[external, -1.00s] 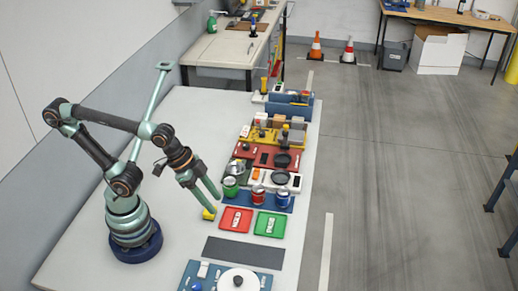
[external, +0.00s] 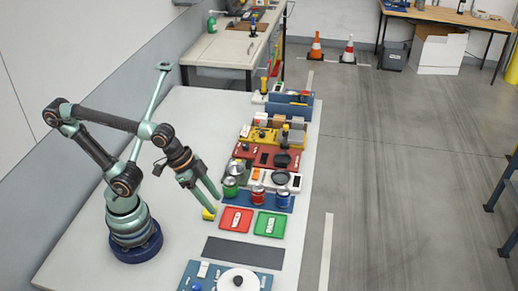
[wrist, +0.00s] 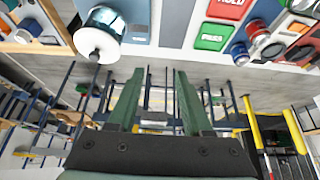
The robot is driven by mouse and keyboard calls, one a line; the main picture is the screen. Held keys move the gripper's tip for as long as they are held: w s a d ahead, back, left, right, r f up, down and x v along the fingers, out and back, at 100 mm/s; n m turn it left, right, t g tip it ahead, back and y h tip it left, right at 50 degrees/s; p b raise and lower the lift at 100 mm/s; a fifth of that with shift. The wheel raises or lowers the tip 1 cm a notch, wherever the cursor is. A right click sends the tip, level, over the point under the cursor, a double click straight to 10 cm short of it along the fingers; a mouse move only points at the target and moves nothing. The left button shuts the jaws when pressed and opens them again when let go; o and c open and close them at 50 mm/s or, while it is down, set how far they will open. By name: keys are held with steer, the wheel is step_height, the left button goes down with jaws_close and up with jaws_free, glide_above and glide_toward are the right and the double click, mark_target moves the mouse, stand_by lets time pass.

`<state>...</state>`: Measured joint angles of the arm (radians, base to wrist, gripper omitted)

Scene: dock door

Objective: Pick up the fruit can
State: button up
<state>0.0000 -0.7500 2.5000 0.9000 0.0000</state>
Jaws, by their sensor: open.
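Three cans stand in a row on a blue mat: a green can (external: 230,187), a red-orange can (external: 258,194) and a blue can (external: 283,198). Their labels are too small to read, so I cannot tell which is the fruit can. My gripper (external: 212,204) is open and empty, left of the green can and apart from it, its fingers slanting down toward the table. In the wrist view my gripper (wrist: 158,72) has both fingers apart with nothing between them. A red can (wrist: 262,45) and a blue can (wrist: 238,52) show there at the upper right.
A small yellow object (external: 208,214) is by my fingertips. Coloured trays with items (external: 268,156) stand behind the cans.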

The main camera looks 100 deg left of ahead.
steer(key=o, duration=0.8)
steer(key=n+t+y, duration=0.3)
steer(key=y, duration=0.3)
glide_toward(283, 198)
steer(key=a, duration=0.4)
steer(key=shift+h, duration=0.3)
steer(key=shift+w+d+x, duration=0.1)
steer(key=shift+d+x, duration=0.1)
steer(key=shift+x, duration=1.9)
steer(key=shift+w+d+x, duration=0.1)
steer(key=shift+d+x, duration=0.05)
steer(key=shift+x, duration=1.95)
steer(key=shift+w+d+x, duration=0.1)
steer(key=shift+d+x, duration=0.1)
steer(key=shift+x, duration=1.95)
